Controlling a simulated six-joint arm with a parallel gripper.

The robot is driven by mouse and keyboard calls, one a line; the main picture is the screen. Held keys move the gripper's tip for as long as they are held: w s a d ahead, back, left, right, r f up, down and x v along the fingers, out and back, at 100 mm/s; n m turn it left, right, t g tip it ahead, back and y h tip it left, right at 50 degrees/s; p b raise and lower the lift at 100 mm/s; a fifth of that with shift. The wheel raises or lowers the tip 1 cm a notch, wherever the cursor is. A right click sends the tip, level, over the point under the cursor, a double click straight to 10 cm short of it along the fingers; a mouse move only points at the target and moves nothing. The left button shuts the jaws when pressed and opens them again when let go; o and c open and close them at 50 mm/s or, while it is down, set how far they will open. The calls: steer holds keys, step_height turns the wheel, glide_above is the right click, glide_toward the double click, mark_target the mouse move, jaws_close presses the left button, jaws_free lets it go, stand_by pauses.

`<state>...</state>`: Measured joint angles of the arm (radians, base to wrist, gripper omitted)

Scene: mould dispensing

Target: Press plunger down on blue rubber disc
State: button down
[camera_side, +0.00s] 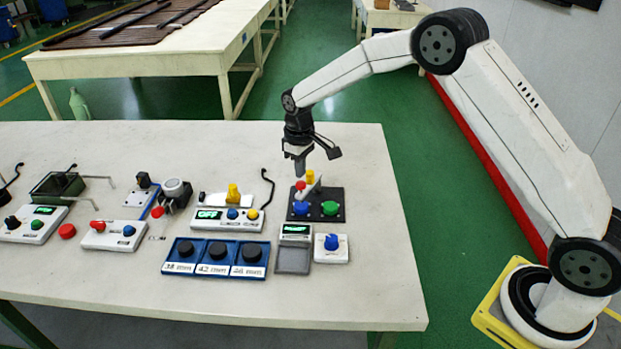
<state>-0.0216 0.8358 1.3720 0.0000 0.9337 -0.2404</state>
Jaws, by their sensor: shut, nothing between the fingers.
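My gripper (300,168) is shut and empty, pointing down at the back edge of a black panel (338,193) near the table's right end. Its tip is just above or behind a red knob (300,186); I cannot tell whether they touch. A white upright piece stands beside the red knob, with a yellow knob (310,176) behind it. A blue round piece (301,208) and a green round piece (330,208) sit at the panel's front. Which part is the plunger, and whether the blue piece is the rubber disc, I cannot tell.
In front of the panel are a grey scale-like device (294,262) and a white box with a blue knob (332,243). A blue tray (216,259) with black round pieces and several control boxes (228,218) fill the left. The table's front and right strips are clear.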

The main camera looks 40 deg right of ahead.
mark_target(301, 183)
steer(key=shift+f, duration=1.65)
stand_by(1.0)
step_height(301, 183, up, 12)
stand_by(2.0)
steer(key=shift+s+r, duration=0.1)
steer(key=s+f+m+t, duration=0.1)
steer(key=s+f, duration=0.1)
steer(key=s, duration=1.1)
steer(key=s+d+f+m+t, duration=0.1)
steer(key=s+f+m, duration=0.1)
steer(key=s, duration=1.1)
steer(key=shift+s+f+t, duration=0.2)
steer(key=shift+f+t, duration=0.1)
steer(key=shift+f, duration=0.15)
steer(key=shift+d, duration=0.1)
